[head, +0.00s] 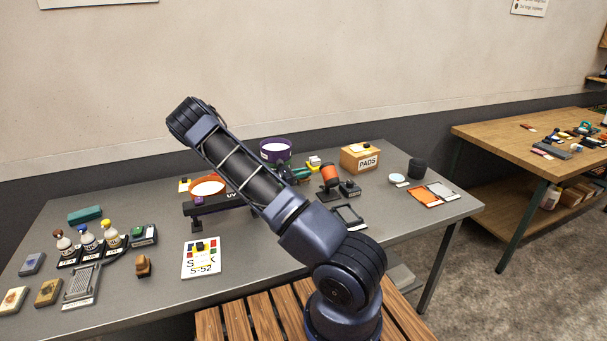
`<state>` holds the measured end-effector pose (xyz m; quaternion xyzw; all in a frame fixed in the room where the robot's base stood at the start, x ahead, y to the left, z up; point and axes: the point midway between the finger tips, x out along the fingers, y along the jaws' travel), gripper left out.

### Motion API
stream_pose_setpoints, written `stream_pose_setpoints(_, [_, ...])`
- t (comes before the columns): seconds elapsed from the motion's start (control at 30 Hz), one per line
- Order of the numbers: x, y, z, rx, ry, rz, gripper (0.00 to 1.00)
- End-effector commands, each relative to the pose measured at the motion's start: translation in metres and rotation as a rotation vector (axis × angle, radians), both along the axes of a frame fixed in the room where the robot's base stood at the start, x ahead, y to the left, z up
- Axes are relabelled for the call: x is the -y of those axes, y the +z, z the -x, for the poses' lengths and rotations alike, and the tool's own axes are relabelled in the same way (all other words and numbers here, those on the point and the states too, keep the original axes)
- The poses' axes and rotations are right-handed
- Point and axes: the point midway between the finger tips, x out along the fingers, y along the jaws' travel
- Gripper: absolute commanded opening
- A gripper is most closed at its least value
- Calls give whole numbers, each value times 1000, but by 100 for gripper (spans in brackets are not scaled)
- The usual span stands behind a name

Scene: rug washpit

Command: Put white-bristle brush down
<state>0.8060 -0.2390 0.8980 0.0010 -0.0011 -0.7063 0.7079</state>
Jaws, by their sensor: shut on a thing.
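I cannot pick out a white-bristle brush for certain in the head view. A small brown wooden block, perhaps a brush (143,265), stands on the grey table (165,300) at the left. Several flat blocks lie at the table's left end: a grey one (32,264), a cream-topped one (13,300) and a yellow-brown one (48,292). I cannot tell whether any has bristles. My arm rises across the middle of the view and bends at the upper left. My gripper does not show, nor does anything in it.
A white marked card (201,258) lies mid-table. A PADS box (360,158) and an orange swatch (425,196) are at the right. Bare grey tabletop shows around the card. A wooden workbench (500,133) stands farther right.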

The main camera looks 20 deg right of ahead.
Motion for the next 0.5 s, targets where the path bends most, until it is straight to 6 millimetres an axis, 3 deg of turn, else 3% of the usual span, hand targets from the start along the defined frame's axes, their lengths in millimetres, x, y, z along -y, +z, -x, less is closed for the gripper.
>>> stream_pose_setpoints(0.27, [0,-3,0,0,-1,0,0])
stream_pose_setpoints(0.3, [0,-2,0,0,0,0,31])
stream_pose_setpoints(0.37, [0,-2,0,0,-1,0,43])
stream_pose_setpoints(0.5, [0,-2,0,0,-1,0,45])
